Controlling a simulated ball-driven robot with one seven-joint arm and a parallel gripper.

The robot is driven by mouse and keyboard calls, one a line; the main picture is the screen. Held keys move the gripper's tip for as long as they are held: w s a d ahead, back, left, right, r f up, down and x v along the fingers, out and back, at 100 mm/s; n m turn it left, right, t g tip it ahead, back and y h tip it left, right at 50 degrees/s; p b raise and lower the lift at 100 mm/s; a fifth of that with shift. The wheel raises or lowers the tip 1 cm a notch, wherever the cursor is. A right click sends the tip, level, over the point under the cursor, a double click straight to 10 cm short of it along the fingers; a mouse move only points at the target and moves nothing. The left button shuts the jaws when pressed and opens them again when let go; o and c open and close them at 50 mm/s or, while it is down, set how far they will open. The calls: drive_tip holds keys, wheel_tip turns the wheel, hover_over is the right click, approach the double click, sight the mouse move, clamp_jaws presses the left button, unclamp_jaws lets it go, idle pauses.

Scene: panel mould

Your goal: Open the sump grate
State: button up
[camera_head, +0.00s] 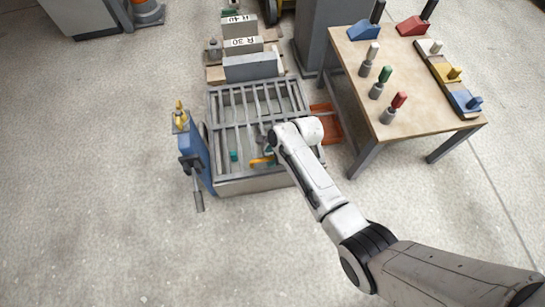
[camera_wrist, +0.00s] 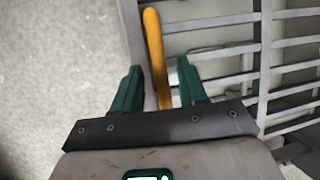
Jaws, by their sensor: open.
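The sump grate (camera_head: 250,108) is a grey barred panel lying over a shallow metal box on the floor. Its bars also show in the wrist view (camera_wrist: 264,60). A yellow-orange handle bar (camera_wrist: 154,50) lies along the grate's edge; it shows small and partly hidden by my arm in the head view (camera_head: 261,161). My gripper (camera_wrist: 159,72) is open, with one green finger on each side of the handle bar. The bar runs back between the fingers, and I cannot tell whether either finger touches it. My arm hides the box's front right part in the head view.
A blue fixture (camera_head: 197,152) with a clamp lever stands at the box's left. Grey blocks (camera_head: 250,67) stand behind it. An orange-red tray (camera_head: 326,122) lies at its right, near a wooden table (camera_head: 405,85) with coloured handles. The floor in front and left is clear.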

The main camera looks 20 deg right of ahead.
clamp_jaws()
idle(0.4)
idle(0.4)
